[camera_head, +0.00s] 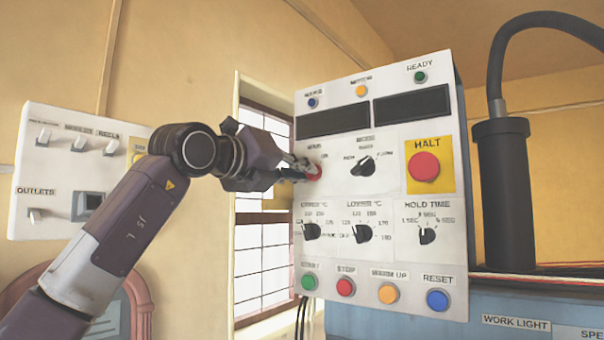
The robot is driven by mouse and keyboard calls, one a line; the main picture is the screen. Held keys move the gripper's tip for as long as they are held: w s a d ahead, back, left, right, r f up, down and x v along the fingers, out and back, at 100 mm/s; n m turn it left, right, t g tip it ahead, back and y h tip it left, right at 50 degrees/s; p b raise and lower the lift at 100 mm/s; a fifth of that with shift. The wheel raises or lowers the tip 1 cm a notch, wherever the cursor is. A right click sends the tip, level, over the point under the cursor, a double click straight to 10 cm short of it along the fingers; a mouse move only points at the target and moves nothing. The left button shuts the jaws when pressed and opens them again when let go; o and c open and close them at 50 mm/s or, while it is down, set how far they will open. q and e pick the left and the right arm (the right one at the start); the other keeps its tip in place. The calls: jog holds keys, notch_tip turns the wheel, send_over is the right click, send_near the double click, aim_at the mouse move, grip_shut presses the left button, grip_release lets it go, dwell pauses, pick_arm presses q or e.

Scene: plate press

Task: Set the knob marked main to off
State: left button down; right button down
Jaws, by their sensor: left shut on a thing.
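A tilted white control panel (382,195) fills the middle of the head view. A red knob (313,172) sits at its upper left, under a small label that looks like "MAIN" with "ON" beside it. My left gripper (303,170) comes in from the left and is shut on the red knob. The fingers hide much of the knob, so I cannot tell which way it points. My right gripper is not in view.
A black mode knob (363,166) and a big red HALT button (424,166) are to the right. Three black dials, including HOLD TIME (428,236), lie below. Coloured buttons such as STOP (345,286) line the bottom. A switch panel (75,175) is on the left wall.

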pick_arm(q)
jog(key=c, duration=2)
grip_release()
jog(key=shift+a, duration=0.1)
jog(key=v, duration=1.2)
